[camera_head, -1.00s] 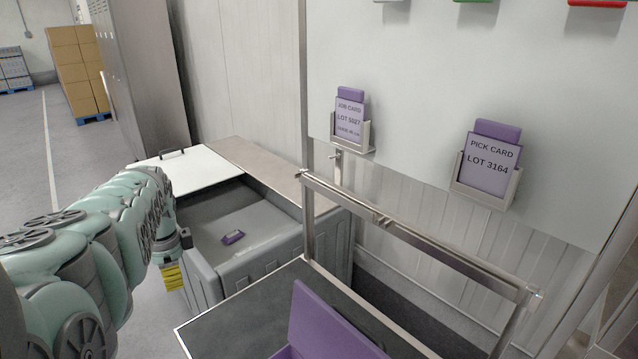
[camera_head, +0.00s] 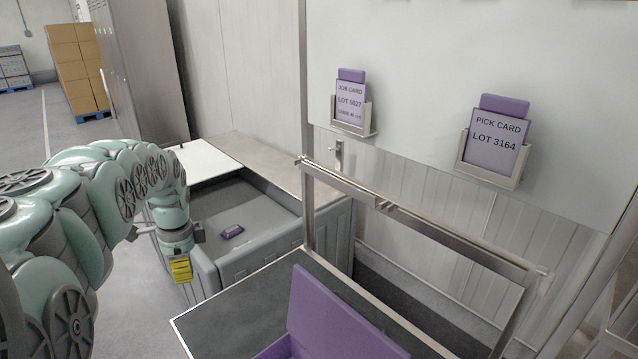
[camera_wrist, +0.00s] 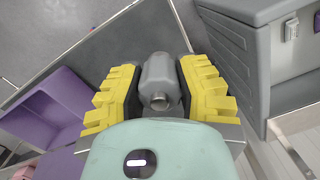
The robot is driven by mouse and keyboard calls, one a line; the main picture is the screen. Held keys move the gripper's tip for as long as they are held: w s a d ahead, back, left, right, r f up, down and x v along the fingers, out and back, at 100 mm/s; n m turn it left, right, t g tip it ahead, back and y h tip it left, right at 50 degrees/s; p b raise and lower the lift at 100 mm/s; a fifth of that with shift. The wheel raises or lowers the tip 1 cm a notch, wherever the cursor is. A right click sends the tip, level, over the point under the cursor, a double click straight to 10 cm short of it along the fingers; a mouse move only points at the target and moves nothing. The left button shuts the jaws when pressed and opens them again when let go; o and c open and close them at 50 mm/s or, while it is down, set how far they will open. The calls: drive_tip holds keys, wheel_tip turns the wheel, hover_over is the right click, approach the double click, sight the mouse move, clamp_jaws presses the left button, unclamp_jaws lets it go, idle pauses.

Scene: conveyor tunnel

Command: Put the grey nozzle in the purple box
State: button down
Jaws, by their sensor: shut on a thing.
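The grey nozzle (camera_wrist: 158,80) is between the yellow-padded fingers of my gripper (camera_wrist: 158,98) in the wrist view. My gripper is shut on it. In the head view my gripper (camera_head: 181,270) hangs beside the grey bin, left of the dark table; the nozzle cannot be made out there. The purple box (camera_head: 335,318) stands on the table at the bottom of the head view, its raised purple panel showing and its lower part cut off. The box also shows at the left of the wrist view (camera_wrist: 62,105), apart from my gripper.
The dark table (camera_head: 235,310) has bare room left of the box. A grey bin (camera_head: 265,240) behind it holds a small purple object (camera_head: 232,232). A metal rail (camera_head: 420,225) runs above the table's far side. Two purple cards (camera_head: 352,100) hang on the white panel.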

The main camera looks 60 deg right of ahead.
drive_tip(key=s+d+f+m+b, duration=0.2)
drive_tip(key=s+d+f+b, duration=0.1)
drive_tip(key=s+b, duration=0.4)
drive_tip(key=shift+s+d+f+m, duration=0.4)
drive_tip(key=shift+s+f, duration=0.1)
drive_tip(key=shift+s, duration=0.25)
drive_tip(key=p, duration=0.2)
hover_over(234, 325)
drive_tip(key=shift+s+d+f, duration=0.1)
drive_tip(key=shift+s+f, duration=0.05)
drive_tip(key=shift+f, duration=4.85)
drive_tip(key=shift+f, duration=0.1)
drive_tip(key=c, duration=0.7)
unclamp_jaws()
drive_tip(key=shift+c, duration=0.2)
drive_tip(key=shift+r, duration=0.2)
